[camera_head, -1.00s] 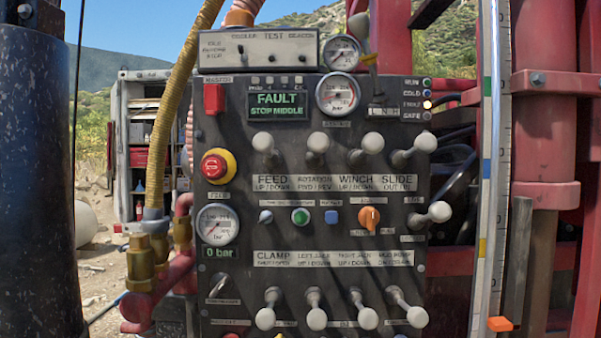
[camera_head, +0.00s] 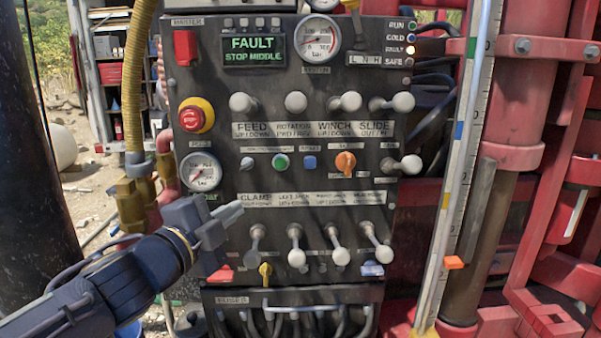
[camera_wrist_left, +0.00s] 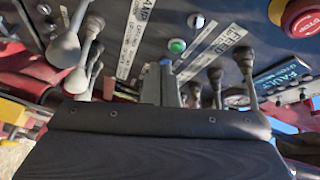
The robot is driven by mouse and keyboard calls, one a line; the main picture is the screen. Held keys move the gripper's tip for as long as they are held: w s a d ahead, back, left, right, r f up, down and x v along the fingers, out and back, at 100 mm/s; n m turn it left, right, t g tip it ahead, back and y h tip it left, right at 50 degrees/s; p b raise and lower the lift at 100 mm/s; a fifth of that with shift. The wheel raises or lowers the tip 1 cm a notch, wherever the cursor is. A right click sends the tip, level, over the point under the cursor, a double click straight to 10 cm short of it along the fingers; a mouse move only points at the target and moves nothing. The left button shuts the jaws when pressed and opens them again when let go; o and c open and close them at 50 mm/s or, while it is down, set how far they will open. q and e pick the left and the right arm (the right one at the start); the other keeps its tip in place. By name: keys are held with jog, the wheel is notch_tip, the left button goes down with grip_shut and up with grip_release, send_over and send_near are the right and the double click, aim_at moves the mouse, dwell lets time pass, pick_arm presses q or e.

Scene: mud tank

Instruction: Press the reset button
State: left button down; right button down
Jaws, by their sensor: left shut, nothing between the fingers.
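The control panel (camera_head: 225,130) fills the middle of the head view. The green button also shows in the left wrist view (camera_wrist_left: 177,46). My left gripper (camera_head: 238,211) is shut and empty, left of and below these buttons, by the CLAMP label. In the wrist view its fingers (camera_wrist_left: 166,88) point at the panel; contact cannot be told. My right gripper is not in view.
White-knobbed levers stick out above (camera_head: 296,102) and below (camera_head: 296,257) the button row. A red emergency stop (camera_head: 195,116) and an orange knob (camera_head: 345,162) flank it.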

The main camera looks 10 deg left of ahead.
pick_arm(q)
jog(key=d+m+h, duration=0.1)
jog(key=m, duration=0.1)
jog(key=d+r+m+g+h, duration=0.1)
jog(key=d+m+h, duration=0.1)
jog(key=m, duration=0.1)
jog(key=d+r+m+h, duration=0.1)
jog(key=d+m, duration=0.1)
jog(key=shift+w+d+h, duration=0.15)
jog(key=shift+w+h, duration=0.25)
send_near(319, 166)
jog(key=x, duration=0.4)
jog(key=shift+w+r, duration=0.1)
jog(key=shift+w, duration=0.05)
